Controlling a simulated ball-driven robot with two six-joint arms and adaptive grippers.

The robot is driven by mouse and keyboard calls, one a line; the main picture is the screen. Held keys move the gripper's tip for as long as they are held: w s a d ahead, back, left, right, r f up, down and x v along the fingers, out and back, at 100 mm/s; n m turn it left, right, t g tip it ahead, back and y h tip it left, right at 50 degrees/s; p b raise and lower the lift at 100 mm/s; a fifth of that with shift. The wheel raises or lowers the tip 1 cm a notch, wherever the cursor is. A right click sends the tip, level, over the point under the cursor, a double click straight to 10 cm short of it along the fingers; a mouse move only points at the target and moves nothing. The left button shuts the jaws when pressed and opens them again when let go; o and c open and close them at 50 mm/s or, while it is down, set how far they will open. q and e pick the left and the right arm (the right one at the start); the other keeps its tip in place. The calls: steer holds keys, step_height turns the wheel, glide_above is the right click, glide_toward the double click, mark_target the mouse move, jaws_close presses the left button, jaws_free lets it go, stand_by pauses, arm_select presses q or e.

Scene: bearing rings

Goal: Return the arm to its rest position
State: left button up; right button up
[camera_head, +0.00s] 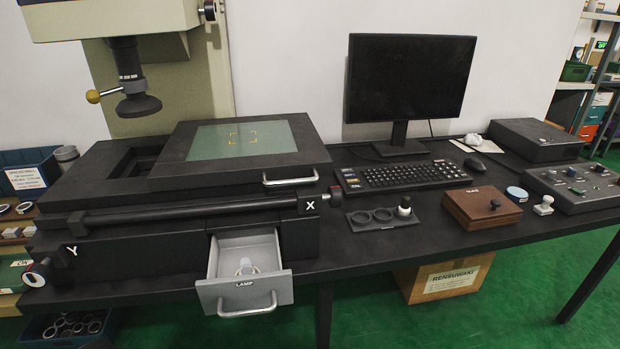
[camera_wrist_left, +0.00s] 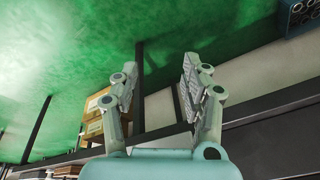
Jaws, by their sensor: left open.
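My left gripper (camera_wrist_left: 156,85) shows in the left wrist view with its two fingers spread apart. It is open, and nothing is between the fingers. Behind it are the green floor and a dark bench edge, which it does not appear to touch. Neither of my arms shows in the head view, and my right gripper is not in view. In the head view a grey drawer (camera_head: 243,298) marked LAMP is pulled out below the measuring machine (camera_head: 110,192). A pale ring-like object (camera_head: 246,268) lies inside the drawer.
The bench top (camera_head: 365,258) holds a black holder (camera_head: 362,219), a wooden box (camera_head: 480,208), a keyboard (camera_head: 400,175), a monitor (camera_head: 408,80) and a control panel (camera_head: 580,188). A cardboard box (camera_head: 445,278) stands beneath. A bin of rings (camera_head: 68,327) is at lower left. Bare floor lies in front.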

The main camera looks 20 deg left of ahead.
arm_select(q)
steer(key=s+f+b, duration=0.1)
steer(key=s+f, duration=0.2)
steer(key=f, duration=0.3)
steer(key=s+a+f+b, duration=0.1)
steer(key=s+f, duration=0.1)
steer(key=f, duration=0.4)
steer(key=s+f+b, duration=0.1)
steer(key=s+f, duration=0.2)
steer(key=f, duration=0.4)
steer(key=s+f+g+b, duration=0.1)
steer(key=s+f+b, duration=0.1)
steer(key=s+f, duration=0.8)
steer(key=s, duration=0.3)
steer(key=shift+a+g, duration=0.3)
steer(key=shift+a, duration=0.05)
steer(key=shift+s, duration=0.1)
